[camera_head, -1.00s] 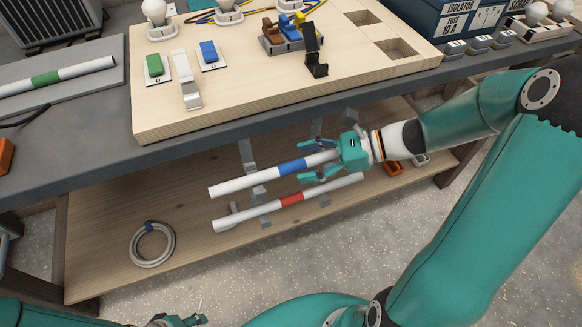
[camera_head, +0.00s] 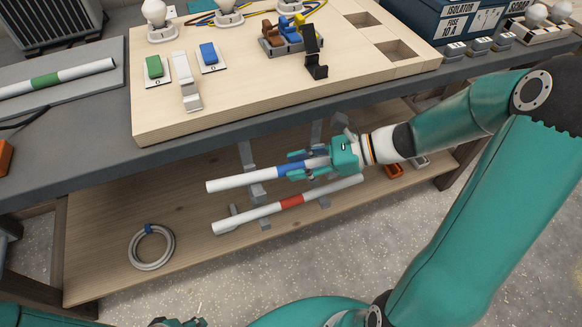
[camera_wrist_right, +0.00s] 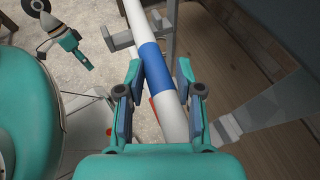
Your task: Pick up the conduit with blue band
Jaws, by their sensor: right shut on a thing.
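The white conduit with blue band (camera_head: 240,181) lies along the hooks of the rack under the bench.
A parallel conduit with a red band (camera_head: 291,201) lies just below, close to my lower finger. Grey brackets (camera_head: 257,190) stand under the conduits. A cable coil (camera_head: 152,247) lies on the lower shelf (camera_head: 110,215). The wooden board (camera_head: 240,105) overhangs above.

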